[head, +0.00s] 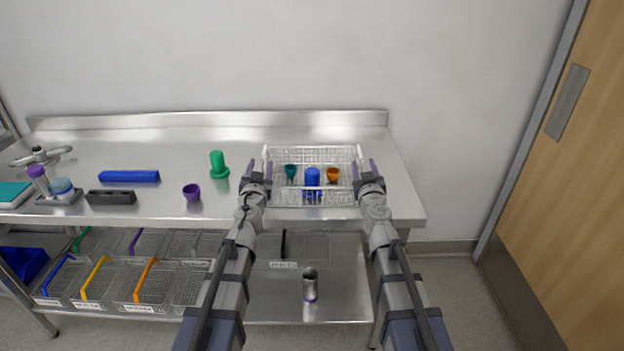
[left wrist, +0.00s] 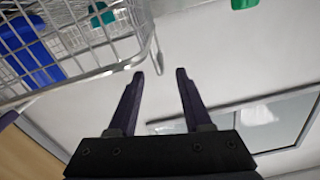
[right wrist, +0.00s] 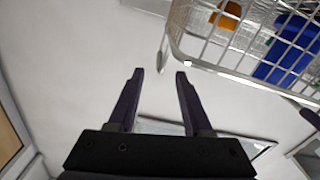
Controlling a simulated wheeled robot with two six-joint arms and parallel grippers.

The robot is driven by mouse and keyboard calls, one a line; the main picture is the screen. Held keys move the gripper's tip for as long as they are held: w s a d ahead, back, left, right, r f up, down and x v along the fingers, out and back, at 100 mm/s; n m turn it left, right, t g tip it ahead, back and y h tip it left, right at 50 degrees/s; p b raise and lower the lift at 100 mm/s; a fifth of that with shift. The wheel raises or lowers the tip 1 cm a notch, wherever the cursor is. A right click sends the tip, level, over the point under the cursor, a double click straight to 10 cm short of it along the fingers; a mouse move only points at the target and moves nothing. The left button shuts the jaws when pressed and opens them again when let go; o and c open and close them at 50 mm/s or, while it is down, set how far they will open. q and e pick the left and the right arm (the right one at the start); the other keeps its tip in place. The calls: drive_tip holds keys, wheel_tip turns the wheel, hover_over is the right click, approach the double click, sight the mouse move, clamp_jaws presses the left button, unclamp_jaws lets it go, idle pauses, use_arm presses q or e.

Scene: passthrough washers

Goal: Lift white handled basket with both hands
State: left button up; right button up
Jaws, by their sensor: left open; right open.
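The white wire basket (head: 315,155) stands on the steel table and holds a teal cup (head: 291,171), a blue container (head: 312,178) and an orange cup (head: 333,175). My left gripper (head: 260,171) is open at the basket's left end, and my right gripper (head: 371,171) is open at its right end. In the left wrist view the open fingers (left wrist: 160,72) are empty, with the basket (left wrist: 100,70) at upper left. In the right wrist view the open fingers (right wrist: 160,74) are empty, with the basket (right wrist: 215,68) at upper right. Contact with the handles cannot be told.
A green cup (head: 217,165), a purple cup (head: 192,192), a blue bar (head: 129,176) and a dark block (head: 110,197) are on the steel table (head: 150,150) left of the basket. A wall stands behind. The lower shelf holds wire trays (head: 130,282) and a metal cup (head: 310,285).

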sight(360, 152)
use_arm(q)
drive_tip(key=w, duration=0.7)
drive_tip(key=shift+w, duration=0.3)
use_arm(e)
drive_tip(key=w, duration=0.7)
drive_tip(key=shift+w, duration=0.3)
use_arm(q)
drive_tip(key=shift+s, duration=0.1)
use_arm(e)
drive_tip(key=shift+s, duration=0.1)
use_arm(q)
clamp_jaws()
use_arm(e)
clamp_jaws()
